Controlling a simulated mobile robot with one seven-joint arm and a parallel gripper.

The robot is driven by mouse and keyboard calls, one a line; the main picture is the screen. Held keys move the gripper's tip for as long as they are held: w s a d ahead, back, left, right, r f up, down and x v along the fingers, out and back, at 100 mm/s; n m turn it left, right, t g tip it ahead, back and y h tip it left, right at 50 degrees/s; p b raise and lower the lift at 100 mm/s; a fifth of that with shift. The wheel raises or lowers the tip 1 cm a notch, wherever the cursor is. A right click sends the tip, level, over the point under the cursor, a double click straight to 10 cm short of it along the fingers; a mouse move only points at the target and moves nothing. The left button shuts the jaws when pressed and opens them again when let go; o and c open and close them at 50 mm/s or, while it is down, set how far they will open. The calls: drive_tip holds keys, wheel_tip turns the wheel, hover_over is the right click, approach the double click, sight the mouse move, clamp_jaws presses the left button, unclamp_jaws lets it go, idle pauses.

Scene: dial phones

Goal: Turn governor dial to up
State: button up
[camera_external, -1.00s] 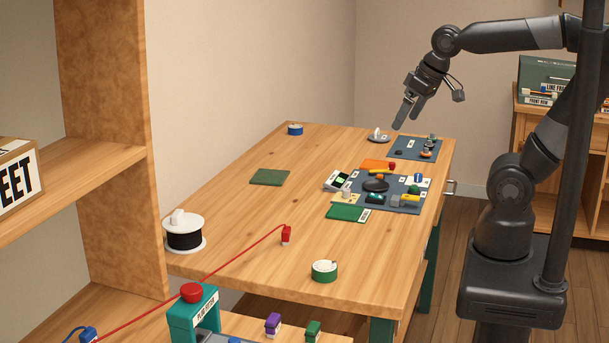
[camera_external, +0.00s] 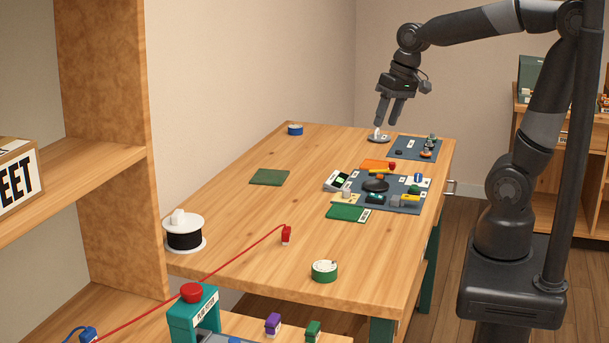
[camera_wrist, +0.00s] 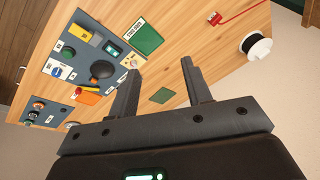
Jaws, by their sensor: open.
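No label reading "governor" is legible, so I cannot tell for sure which thing is the governor dial. A round grey disc with a white upright knob (camera_external: 378,136) stands at the far end of the table, left of the small dark board. My gripper (camera_external: 385,122) is open and empty, pointing down just above and slightly right of this knob. From this view I cannot tell whether a fingertip touches it.
A small dark board (camera_external: 413,148) with little parts lies right of the knob. A larger dark board (camera_external: 400,206) carries a black dome (camera_external: 375,185) and several coloured blocks. A blue round item (camera_external: 295,130) sits at the back left. The table's left middle is mostly clear.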

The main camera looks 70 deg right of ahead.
drive_tip(key=w+d+f+m+g, duration=0.1)
drive_tip(key=w+d+f+m, duration=0.25)
drive_tip(key=w+d, duration=0.2)
drive_tip(key=m+g+y, duration=0.2)
drive_tip(key=m+y, duration=0.2)
drive_tip(key=m, duration=0.5)
approach(346, 189)
drive_tip(key=x, duration=0.8)
drive_tip(key=shift+a+f, duration=0.15)
drive_tip(key=shift+f, duration=0.2)
drive_tip(key=shift+c, duration=0.6)
clamp_jaws()
